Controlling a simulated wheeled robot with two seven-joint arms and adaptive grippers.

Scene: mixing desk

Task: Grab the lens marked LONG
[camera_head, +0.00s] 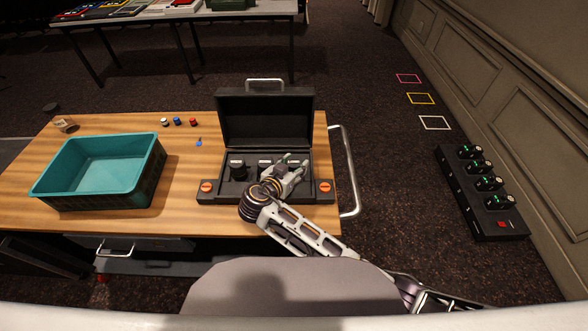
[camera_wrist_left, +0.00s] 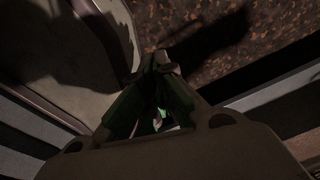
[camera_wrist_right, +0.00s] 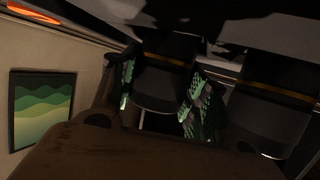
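An open black case (camera_head: 225,189) on the desk holds dark cylindrical lenses in a row, including a left lens (camera_head: 237,171) and a middle lens (camera_head: 265,164). Their pale labels are too small to read, so I cannot tell which is LONG. My right gripper (camera_head: 294,161) is over the right part of the case, hiding what lies under it. In the right wrist view its open fingers (camera_wrist_right: 160,92) stand on either side of one gold-ringed lens (camera_wrist_right: 165,85). A second gold-ringed lens (camera_wrist_right: 270,90) is to the right. My left gripper (camera_wrist_left: 156,64) is shut and empty, away from the desk.
A teal crate (camera_head: 70,150) stands at the desk's left. Small coloured pieces (camera_head: 178,121) lie between crate and case. The raised case lid (camera_head: 265,118) stands behind the lenses. A black unit with green lights (camera_head: 480,200) is on the floor at right.

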